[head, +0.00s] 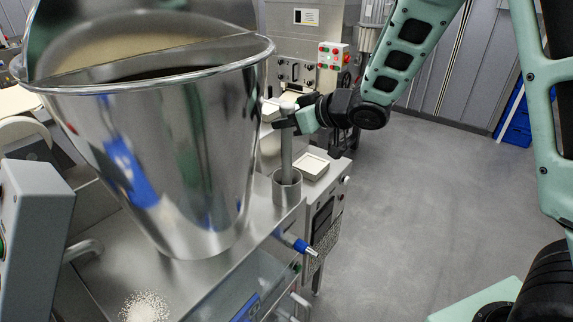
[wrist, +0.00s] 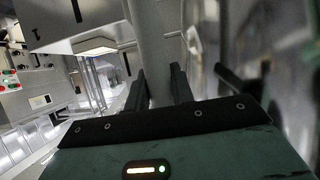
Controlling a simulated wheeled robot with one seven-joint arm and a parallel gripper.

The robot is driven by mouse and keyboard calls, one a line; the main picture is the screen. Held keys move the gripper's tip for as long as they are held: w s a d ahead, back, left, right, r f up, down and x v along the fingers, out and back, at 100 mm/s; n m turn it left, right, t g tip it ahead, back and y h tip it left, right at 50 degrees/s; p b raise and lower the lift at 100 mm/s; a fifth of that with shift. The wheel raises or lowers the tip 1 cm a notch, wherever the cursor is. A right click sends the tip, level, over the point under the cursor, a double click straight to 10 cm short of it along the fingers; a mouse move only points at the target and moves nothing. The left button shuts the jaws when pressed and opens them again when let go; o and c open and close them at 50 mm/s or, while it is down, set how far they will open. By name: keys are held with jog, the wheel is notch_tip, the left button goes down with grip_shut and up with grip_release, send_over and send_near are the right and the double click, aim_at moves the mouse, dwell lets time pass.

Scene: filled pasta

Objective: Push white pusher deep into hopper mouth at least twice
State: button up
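The hopper (head: 165,140) is a large shiny steel tub with an open, dark mouth (head: 165,68) at the left in the head view. The pusher (head: 286,155) looks like a light grey rod standing upright in a steel cup (head: 287,188) at the right of the hopper. Its lower end is hidden in the cup. My gripper (head: 290,118) is at the upper part of the pusher. In the wrist view, the two dark fingers of my gripper (wrist: 160,85) stand on either side of the pale shaft (wrist: 153,45). Whether they press on it is unclear.
A steel table (head: 205,275) carries the hopper and cup, with spilled white grains (head: 145,307) in front. A shallow pale tray (head: 312,164) lies just right of the cup. A control box with buttons (head: 333,57) stands behind. Grey floor (head: 430,190) is open at the right.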

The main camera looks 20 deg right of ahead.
grip_shut()
jog(key=shift+r, duration=0.2)
jog(key=shift+r+p, duration=4.55)
jog(key=shift+r, duration=0.35)
jog(key=shift+f, duration=0.1)
